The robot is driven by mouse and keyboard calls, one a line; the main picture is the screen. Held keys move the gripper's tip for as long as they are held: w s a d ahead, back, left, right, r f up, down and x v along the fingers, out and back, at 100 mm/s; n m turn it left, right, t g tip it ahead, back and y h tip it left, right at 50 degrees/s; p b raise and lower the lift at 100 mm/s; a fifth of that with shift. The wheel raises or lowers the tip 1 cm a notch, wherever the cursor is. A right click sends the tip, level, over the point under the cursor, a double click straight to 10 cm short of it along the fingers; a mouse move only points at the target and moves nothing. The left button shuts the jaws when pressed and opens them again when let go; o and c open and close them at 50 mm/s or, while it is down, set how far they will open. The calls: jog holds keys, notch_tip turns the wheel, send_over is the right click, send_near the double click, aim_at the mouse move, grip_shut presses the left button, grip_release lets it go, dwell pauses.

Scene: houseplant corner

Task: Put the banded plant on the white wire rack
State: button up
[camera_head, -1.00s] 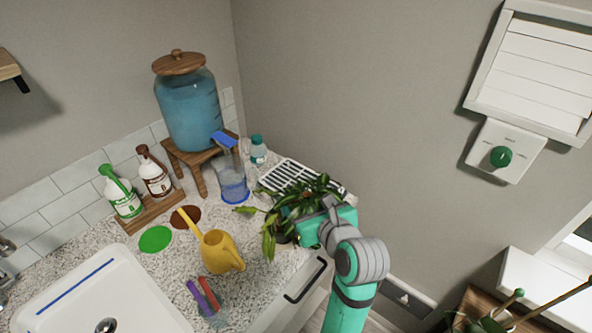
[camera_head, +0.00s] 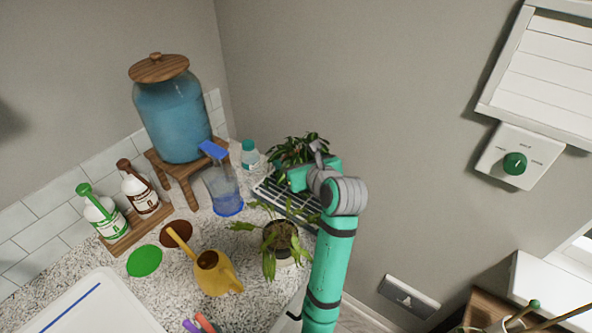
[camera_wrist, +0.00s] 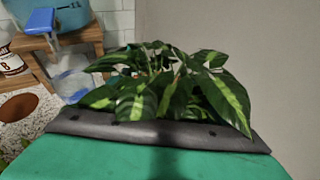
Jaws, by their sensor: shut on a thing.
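The banded plant (camera_head: 298,148), bushy with pale-green bands on dark leaves, is held by my gripper (camera_head: 300,178) over the far part of the white wire rack (camera_head: 297,200). Its leaves fill the middle of the wrist view (camera_wrist: 165,90), above the dark edge of my gripper. Its pot is hidden, and I cannot tell whether it touches the rack. The rack lies at the back right of the counter, partly covered by my arm. My gripper is shut on the plant; its fingertips are not clearly seen.
A second, trailing plant (camera_head: 280,238) stands on the counter in front of the rack. A blue-tinted pitcher (camera_head: 224,190) and a small teal-capped bottle (camera_head: 249,157) stand left of the rack. A yellow watering can (camera_head: 215,275) is nearer. The wall closes the right side.

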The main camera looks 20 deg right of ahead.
jog(key=w+f, duration=0.1)
jog(key=f, duration=0.1)
jog(key=w+f, duration=0.1)
jog(key=f, duration=0.1)
jog(key=w+d+f, duration=0.1)
jog(key=w+f, duration=0.1)
jog(key=shift+w+d, duration=0.1)
notch_tip(320, 180, down, 2)
jog(key=shift+f, duration=0.3)
jog(key=shift+f, duration=0.1)
jog(key=o, duration=1.5)
jog(key=shift+w, duration=0.1)
jog(key=shift+o, duration=0.2)
jog(key=shift+w, duration=0.1)
jog(key=shift+s+d, duration=0.25)
jog(key=shift+s, duration=0.15)
jog(key=v, duration=1.1)
jog(key=shift+s+a+r, duration=0.15)
jog(key=shift+s+r, duration=0.1)
jog(key=shift+r, duration=0.1)
